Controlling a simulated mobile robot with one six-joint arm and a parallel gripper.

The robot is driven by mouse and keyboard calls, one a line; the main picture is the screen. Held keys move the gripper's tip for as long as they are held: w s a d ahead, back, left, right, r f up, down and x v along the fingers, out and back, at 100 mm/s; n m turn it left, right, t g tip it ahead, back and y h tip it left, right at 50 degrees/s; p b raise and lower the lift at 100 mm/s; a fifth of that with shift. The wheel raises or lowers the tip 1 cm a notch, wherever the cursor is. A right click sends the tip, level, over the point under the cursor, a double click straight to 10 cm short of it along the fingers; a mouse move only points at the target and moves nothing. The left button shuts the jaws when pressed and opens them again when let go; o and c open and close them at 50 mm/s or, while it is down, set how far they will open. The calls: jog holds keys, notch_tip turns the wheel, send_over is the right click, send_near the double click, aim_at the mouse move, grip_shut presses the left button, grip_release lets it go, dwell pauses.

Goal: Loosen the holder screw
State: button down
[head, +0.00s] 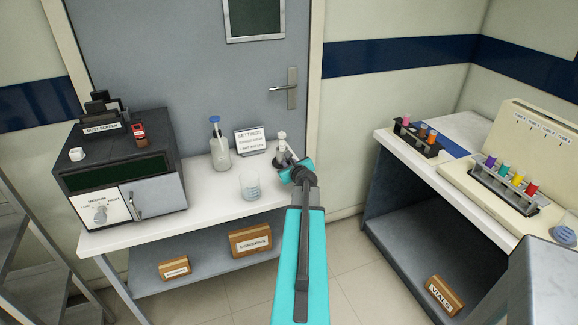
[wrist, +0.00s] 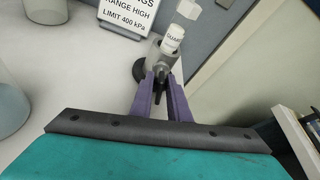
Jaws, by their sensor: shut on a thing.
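A grey holder (wrist: 165,60) stands near the right end of the white bench, with a white labelled cartridge (wrist: 173,38) upright in it. The holder also shows in the head view (head: 281,157), partly behind my arm. My gripper (wrist: 161,88) has its two purple fingers at the near side of the holder, shut on a small dark part there, which looks like the holder screw (wrist: 160,82). The fingers hide most of that part. I cannot tell whether it is turned.
A settings sign (head: 250,140), a blue-topped bottle (head: 219,155) and a glass beaker (head: 251,187) stand left of the holder. A dark machine (head: 118,160) is farther left. A second bench at right carries a rack of coloured vials (head: 505,188). A door is behind.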

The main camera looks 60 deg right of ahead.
jog(key=n+h+b, duration=0.1)
jog(key=n+g+h+b, duration=0.1)
jog(key=n, duration=0.1)
jog(key=shift+w+a+f+b, duration=0.1)
jog(key=shift+a+f+b, duration=0.1)
jog(key=shift+f+b, duration=0.15)
jog(key=shift+r+n+h+b, duration=0.15)
jog(key=shift+n+h+b, duration=0.55)
jog(key=shift+n+b, duration=0.35)
jog(key=c, duration=1.9)
grip_release()
jog(key=shift+d, duration=0.1)
jog(key=shift+r, duration=0.1)
